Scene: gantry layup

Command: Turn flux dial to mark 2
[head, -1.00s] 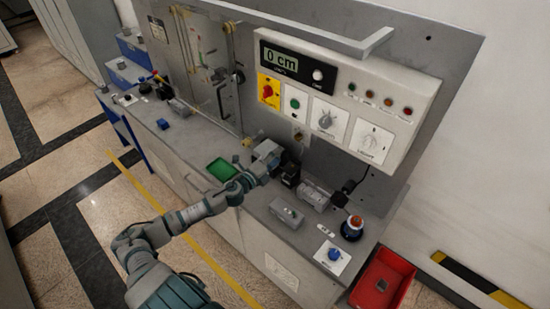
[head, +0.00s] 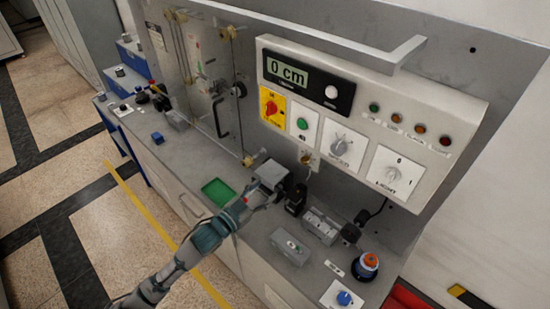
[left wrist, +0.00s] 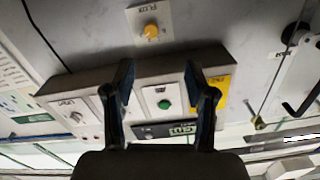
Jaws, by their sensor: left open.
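The flux dial is a small yellow-orange knob (left wrist: 151,31) on a white plate labelled FLUX in the left wrist view. That view is inverted. In the head view the dial (head: 307,158) is small, just below the lower edge of the control panel. My left gripper (head: 277,188) is in front of the bench back, below and left of the dial; its fingertips are hard to make out there. In the left wrist view its two dark fingers (left wrist: 160,82) are spread apart with nothing between them. They are apart from the knob. The dial's mark is too small to read. My right gripper is out of view.
The control panel (head: 470,110) overhangs the dial, with a green button (head: 302,124), grey dials and a 0 cm display (head: 289,72). A green tray (head: 218,192), grey fixtures (head: 321,226) and a blue knob (head: 344,298) are on the bench. A red bin (head: 408,298) is at right.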

